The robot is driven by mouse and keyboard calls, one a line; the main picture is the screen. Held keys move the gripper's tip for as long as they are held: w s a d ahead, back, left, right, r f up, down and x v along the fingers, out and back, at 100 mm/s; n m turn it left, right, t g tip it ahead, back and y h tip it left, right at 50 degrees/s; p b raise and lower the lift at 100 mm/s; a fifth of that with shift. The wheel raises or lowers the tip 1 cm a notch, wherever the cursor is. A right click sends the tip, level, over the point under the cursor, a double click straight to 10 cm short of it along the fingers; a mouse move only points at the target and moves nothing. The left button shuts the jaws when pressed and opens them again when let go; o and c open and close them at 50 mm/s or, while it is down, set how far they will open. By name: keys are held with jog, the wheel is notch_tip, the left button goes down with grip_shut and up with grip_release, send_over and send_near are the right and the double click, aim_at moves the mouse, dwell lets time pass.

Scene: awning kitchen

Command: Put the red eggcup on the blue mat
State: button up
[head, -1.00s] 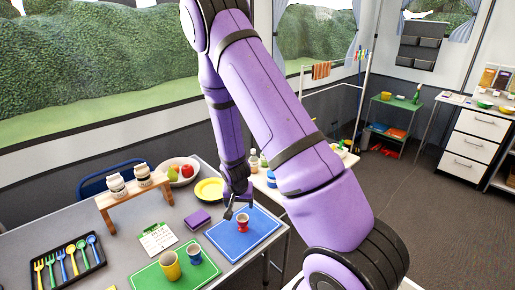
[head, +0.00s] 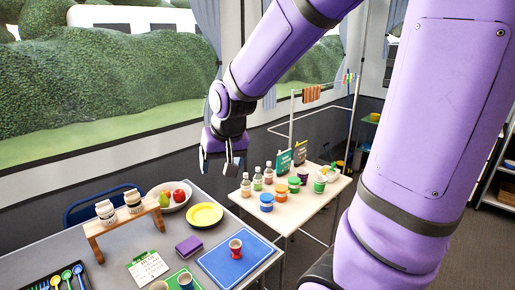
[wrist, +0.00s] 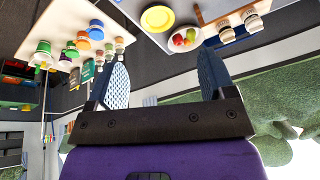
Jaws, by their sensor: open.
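The red eggcup (head: 235,248) stands upright on the blue mat (head: 222,262), near the mat's middle and towards its far side. The mat lies at the right end of the grey table. My gripper (head: 220,168) is raised well above and behind the table, away from the eggcup, with its fingers apart. In the wrist view my gripper (wrist: 160,85) is open, with nothing between its two fingers. The eggcup and mat do not show clearly in the wrist view.
A yellow plate (head: 205,215), a purple box (head: 189,246), a fruit bowl (head: 176,197) and a wooden rack (head: 125,218) stand around the mat. A green mat (head: 178,281) with cups is in front. A side table (head: 290,210) holds bottles and jars.

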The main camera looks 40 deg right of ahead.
jog(key=s+a+r+n, duration=0.1)
jog(key=s+r+n, duration=0.1)
jog(key=s+r, duration=0.3)
jog(key=s+a+r+n+t, duration=0.1)
jog(key=s+r, duration=0.4)
jog(key=s, duration=0.6)
jog(key=shift+s+a+n, duration=0.2)
jog(key=shift+a+n, duration=0.2)
jog(key=shift+a, duration=0.15)
